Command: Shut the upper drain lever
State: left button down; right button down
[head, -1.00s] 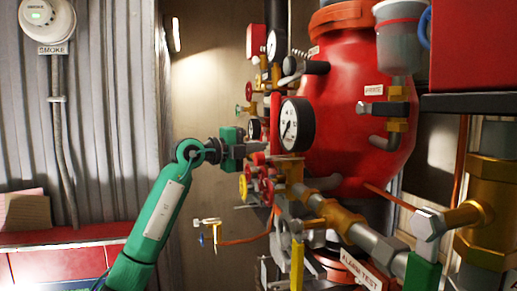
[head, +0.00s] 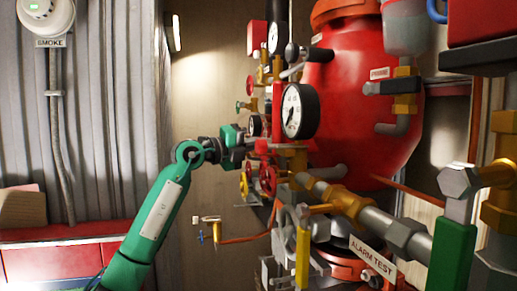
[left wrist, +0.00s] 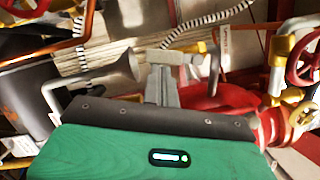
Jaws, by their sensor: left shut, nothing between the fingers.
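My left gripper (head: 246,145) is shut and empty, pointing right into the cluster of valves and gauges on the riser. It also shows in the left wrist view (left wrist: 164,75), where its fingers are together. In the head view its tips are close to a red lever-like part (head: 270,147) beside the brass fitting below the front gauge; I cannot tell if they touch. A black-ended lever (head: 292,71) sticks out higher up. No label marks which lever is the upper drain lever. My right gripper is not in view.
A round gauge (head: 298,111) and a large red vessel (head: 360,110) stand right of the gripper. Red handwheels (head: 266,178) sit below it. A yellow-handled lever (head: 302,258) and a green-handled lever (head: 452,258) hang lower right. Free space lies left of the valves.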

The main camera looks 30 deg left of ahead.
pick_arm(q)
jog(key=w+a+m+h, duration=0.1)
jog(key=m, duration=0.4)
jog(key=w+a+r+m+h+b, duration=0.1)
jog(key=m+h, duration=0.1)
jog(key=m, duration=0.3)
jog(key=w+a+r+m+h, duration=0.1)
jog(key=a+m, duration=0.1)
jog(key=m, duration=0.3)
jog(key=shift+w+g+b, duration=0.2)
jog(key=shift+g+b, duration=0.2)
jog(key=shift+a+r, duration=0.1)
